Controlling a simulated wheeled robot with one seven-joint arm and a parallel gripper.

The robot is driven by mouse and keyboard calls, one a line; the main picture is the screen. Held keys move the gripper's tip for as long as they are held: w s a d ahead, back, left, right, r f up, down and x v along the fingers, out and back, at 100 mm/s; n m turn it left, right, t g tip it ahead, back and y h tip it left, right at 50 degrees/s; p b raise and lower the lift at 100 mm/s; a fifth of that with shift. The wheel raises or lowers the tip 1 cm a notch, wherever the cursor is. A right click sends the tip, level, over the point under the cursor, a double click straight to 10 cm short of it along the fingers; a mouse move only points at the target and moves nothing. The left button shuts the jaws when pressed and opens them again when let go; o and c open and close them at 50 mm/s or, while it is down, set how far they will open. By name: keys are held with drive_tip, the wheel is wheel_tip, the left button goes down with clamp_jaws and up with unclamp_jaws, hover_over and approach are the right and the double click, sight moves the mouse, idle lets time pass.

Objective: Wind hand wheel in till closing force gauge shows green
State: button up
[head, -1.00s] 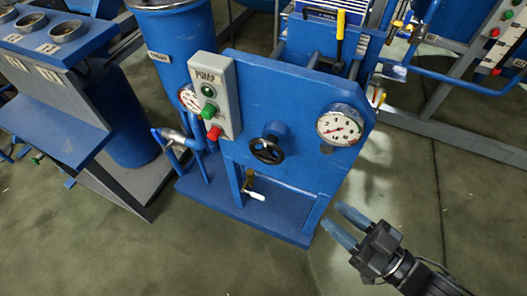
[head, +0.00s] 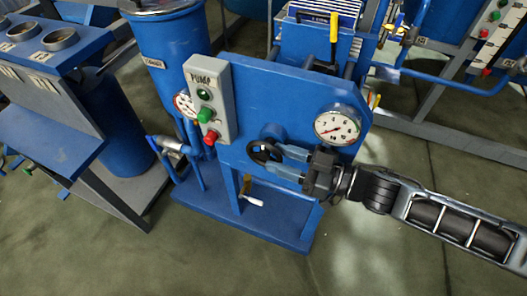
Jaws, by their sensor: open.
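The black hand wheel (head: 262,155) sits on the front of the blue press panel, left of and below the gauge. My gripper (head: 281,161) reaches in from the right, its two pale blue fingers apart and level with the wheel. The fingertips are at or just before the wheel's right rim; I cannot tell whether they touch it. The gauge (head: 338,126) is a white round dial with a red needle pointing to the lower left. Its coloured zones are too small to read surely.
A grey pump box (head: 211,100) with a green and a red button is left of the wheel. Below is a white-handled lever (head: 253,201) over the blue base. A blue tank (head: 172,60) stands behind at left. The floor at right is clear.

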sight(264, 154)
drive_tip(key=shift+x, duration=2.15)
clamp_jaws()
